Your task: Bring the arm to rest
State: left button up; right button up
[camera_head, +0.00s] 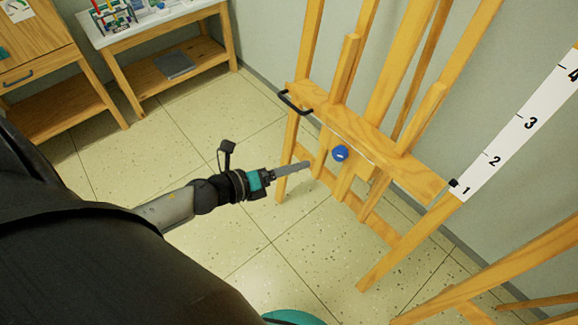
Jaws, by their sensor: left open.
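My left arm comes in from the left, and its gripper (292,168) points right, towards the wooden easel (385,150). The gripper is open and nothing shows between its fingers. Its fingertips look close to the easel's near leg and lower bar, but I cannot tell whether they touch. A blue knob (340,153) sits on the easel's front, right of the fingertips. A dark curved handle (295,103) is on the left end of the easel's ledge, above the gripper. My right gripper is not in view.
A white strip with numbers (520,130) stands at the right by the easel. Another wooden frame (510,265) fills the lower right corner. A wooden table with a shelf (165,45) and a cabinet (35,45) stand at the upper left. The tiled floor (215,110) between is clear.

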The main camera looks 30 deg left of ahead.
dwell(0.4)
pick_arm(q)
jog(key=s+a+f+n+g+y, duration=0.2)
jog(key=s+a+f+n+y, duration=0.15)
jog(key=f+n, duration=0.5)
jog(key=s+a+f+n+g+y, duration=0.1)
jog(key=s+a+f+n+y, duration=0.25)
jog(key=f+n, duration=0.5)
jog(key=s+d+f+n+g, duration=0.2)
jog(key=s+f+n, duration=0.3)
jog(key=s, duration=0.5)
jog(key=s+d+f+n+g, duration=0.3)
jog(key=s+f+n+g, duration=0.2)
jog(key=s+f, duration=0.5)
jog(key=shift+s+n+g+p, duration=0.3)
jog(key=shift+s+n+p, duration=0.15)
jog(key=shift+n, duration=0.25)
